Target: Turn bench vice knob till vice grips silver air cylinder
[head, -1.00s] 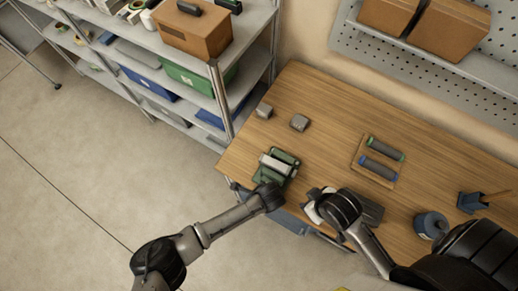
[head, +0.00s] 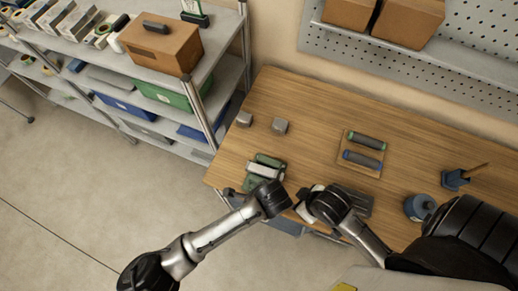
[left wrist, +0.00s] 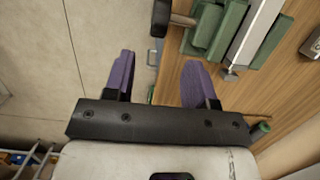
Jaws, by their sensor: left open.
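The green bench vice (head: 277,161) stands at the left front of the wooden bench. The silver air cylinder (head: 262,171) lies between its jaws; whether they touch it is unclear. In the left wrist view the vice (left wrist: 208,28) and cylinder (left wrist: 254,35) are at top right, and the dark vice knob (left wrist: 160,18) is at top centre. My left gripper (left wrist: 157,64) is open and empty, its purple fingers below the knob and apart from it. In the head view my left wrist covers that gripper.
Two grey blocks (head: 279,126) (head: 244,119) lie behind the vice. A wooden board (head: 346,163) holds two dark rolls. A blue container (head: 418,208) and a blue holder (head: 455,179) are at the right. A loaded shelf rack (head: 200,112) stands left.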

